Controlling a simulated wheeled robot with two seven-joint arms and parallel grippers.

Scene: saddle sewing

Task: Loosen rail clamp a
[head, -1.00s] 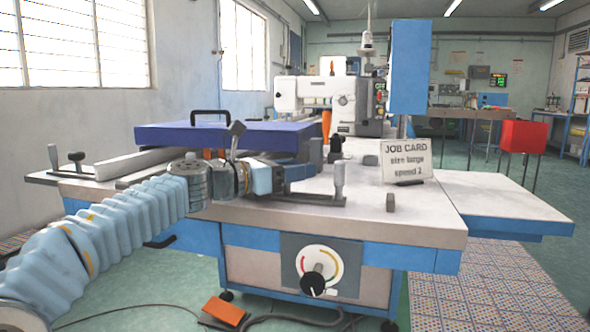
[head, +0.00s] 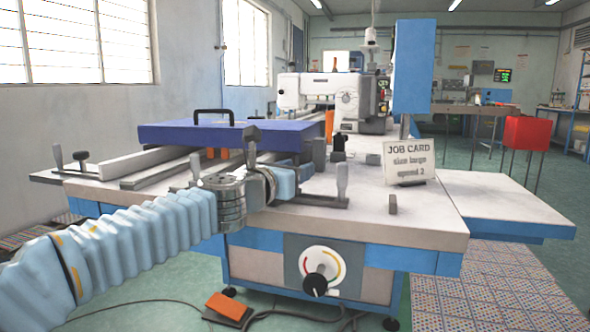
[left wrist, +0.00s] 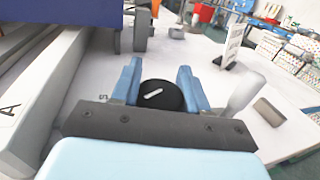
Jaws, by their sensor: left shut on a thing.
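My left gripper (head: 303,174) is low over the table at the near end of the rails. In the left wrist view its two blue fingers (left wrist: 160,82) stand on either side of a round black knob (left wrist: 161,97) with a white mark, and are shut on it. The knob is hidden behind the gripper in the head view. Beside it stands a grey upright handle (head: 342,180) on a flat dark base (head: 322,203), apparently part of the same clamp. A letter A is on the pale rail (left wrist: 22,118) in the left wrist view. My right gripper is out of view.
A blue block with a black handle (head: 215,135) lies over the rails. A similar clamp (head: 79,160) is at the far left. A job card (head: 409,162) and a small grey block (head: 392,204) stand to the right. The right table wing (head: 500,195) is clear.

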